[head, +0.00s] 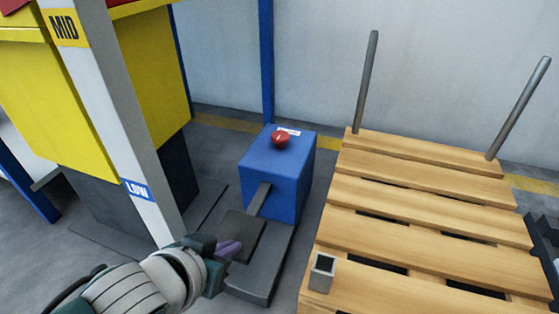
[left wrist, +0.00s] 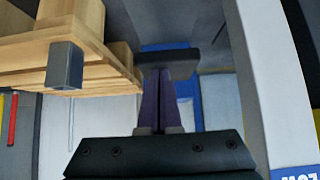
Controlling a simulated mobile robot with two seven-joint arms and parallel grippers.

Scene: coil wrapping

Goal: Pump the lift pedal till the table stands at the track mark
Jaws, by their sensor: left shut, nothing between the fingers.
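The lift pedal (head: 241,236) is a dark flat plate on an arm from a blue box (head: 262,177) with a red button on top. My left gripper (head: 230,249) is shut and empty, its purple fingertips at the pedal's near left edge. In the left wrist view the shut fingers (left wrist: 163,98) point at the dark pedal plate (left wrist: 167,62); I cannot tell whether they touch it. A grey post (head: 110,110) carries a yellow MID label (head: 64,28) and a blue LOW label (head: 137,189). The lift table is not clearly identifiable. My right gripper is out of view.
A wooden pallet (head: 400,190) with upright grey stakes stands right of the pedal; its near corner socket (head: 322,272) is close by. A large yellow body (head: 150,90) on a dark base is behind the post. A dark foot plate (head: 262,278) lies below the pedal.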

